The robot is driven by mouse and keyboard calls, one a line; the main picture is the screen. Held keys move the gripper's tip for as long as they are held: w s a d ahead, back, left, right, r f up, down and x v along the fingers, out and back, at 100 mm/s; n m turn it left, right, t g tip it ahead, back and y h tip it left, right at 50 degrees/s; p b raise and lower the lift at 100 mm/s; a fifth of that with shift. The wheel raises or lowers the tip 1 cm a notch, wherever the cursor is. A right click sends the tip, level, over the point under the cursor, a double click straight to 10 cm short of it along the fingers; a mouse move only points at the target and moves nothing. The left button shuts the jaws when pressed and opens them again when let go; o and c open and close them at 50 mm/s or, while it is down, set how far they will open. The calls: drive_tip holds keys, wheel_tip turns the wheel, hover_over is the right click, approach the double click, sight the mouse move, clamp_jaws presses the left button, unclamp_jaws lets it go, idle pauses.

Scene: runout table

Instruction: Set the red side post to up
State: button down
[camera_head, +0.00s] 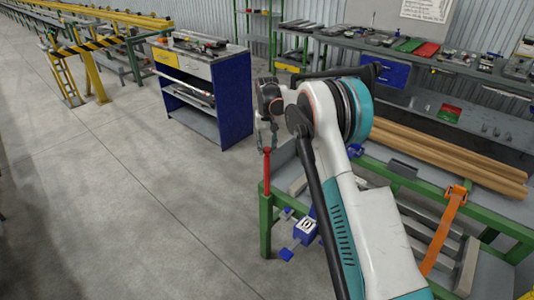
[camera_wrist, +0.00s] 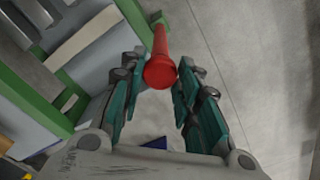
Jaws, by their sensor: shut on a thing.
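The red side post (camera_head: 267,172) stands about upright at the near left corner of the green-framed runout table (camera_head: 265,222) in the camera_head view. My gripper (camera_head: 266,145) is above it, pointing down, with its fingertips at the post's top end. In the camera_wrist view the red post (camera_wrist: 160,55) runs away from its round end, which lies between the fingertips of my gripper (camera_wrist: 162,75). The fingers are closed in on the post's end from both sides.
Wooden round bars (camera_head: 440,155) lie on the table, with an orange strap (camera_head: 443,230) nearby. A blue cabinet (camera_head: 232,100) stands behind to the left. A shelf bench (camera_head: 470,115) lines the back wall. The floor (camera_head: 130,200) at left is clear.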

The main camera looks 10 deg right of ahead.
drive_tip(key=shift+r, duration=1)
drive_tip(key=c, duration=1.2)
unclamp_jaws()
wheel_tip(320, 180, up, 12)
drive_tip(key=shift+f, duration=0.1)
